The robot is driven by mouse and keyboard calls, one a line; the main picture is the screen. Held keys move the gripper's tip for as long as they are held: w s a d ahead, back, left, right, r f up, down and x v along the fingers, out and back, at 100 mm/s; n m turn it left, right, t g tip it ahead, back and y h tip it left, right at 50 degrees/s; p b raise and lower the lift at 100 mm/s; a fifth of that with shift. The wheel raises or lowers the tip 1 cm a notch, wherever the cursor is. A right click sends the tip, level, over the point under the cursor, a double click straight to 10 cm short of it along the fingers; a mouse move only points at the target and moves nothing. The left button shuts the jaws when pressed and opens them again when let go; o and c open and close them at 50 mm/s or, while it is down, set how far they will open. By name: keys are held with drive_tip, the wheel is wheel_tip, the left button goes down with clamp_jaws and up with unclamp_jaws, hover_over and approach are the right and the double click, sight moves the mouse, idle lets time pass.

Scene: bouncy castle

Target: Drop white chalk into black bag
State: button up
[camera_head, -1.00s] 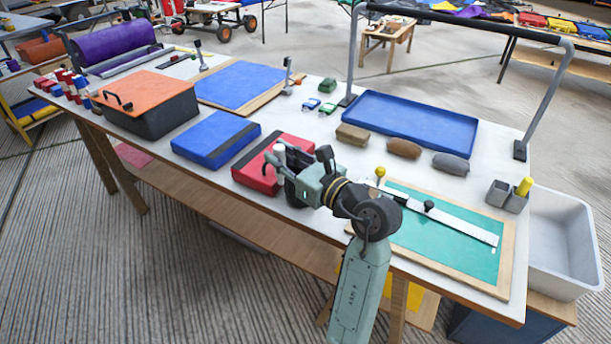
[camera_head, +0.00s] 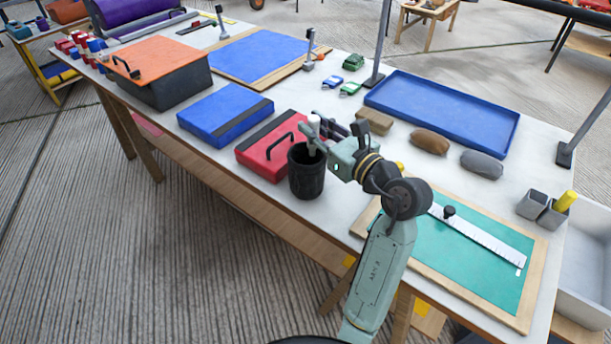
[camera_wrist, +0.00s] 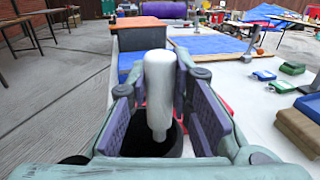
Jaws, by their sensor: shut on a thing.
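The white chalk (camera_wrist: 159,85) is upright between the purple-padded fingers of my gripper (camera_wrist: 161,110) in the wrist view, its narrower end pointing down. In the head view its white top (camera_head: 313,124) shows just above my gripper (camera_head: 315,143). My gripper is shut on it. The black bag (camera_head: 307,178) looks like an open round pot and stands near the table's front edge, beside the red case. My gripper is above its rim. In the wrist view the bag's dark opening (camera_wrist: 140,142) lies below the chalk's lower end. I cannot tell whether the tip is inside the rim.
The red case (camera_head: 262,158) and blue case (camera_head: 225,115) are left of the bag. The blue tray (camera_head: 450,115), brown lump (camera_head: 430,141) and grey lump (camera_head: 482,164) lie behind my arm. A green mat (camera_head: 465,265) with a ruler is at right. An upright post (camera_head: 383,40) rises behind.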

sight(315, 147)
wheel_tip(315, 147, down, 4)
drive_tip(key=shift+r+b, duration=0.25)
drive_tip(key=shift+b, duration=0.8)
drive_tip(key=o, duration=1)
drive_tip(key=v, duration=1.2)
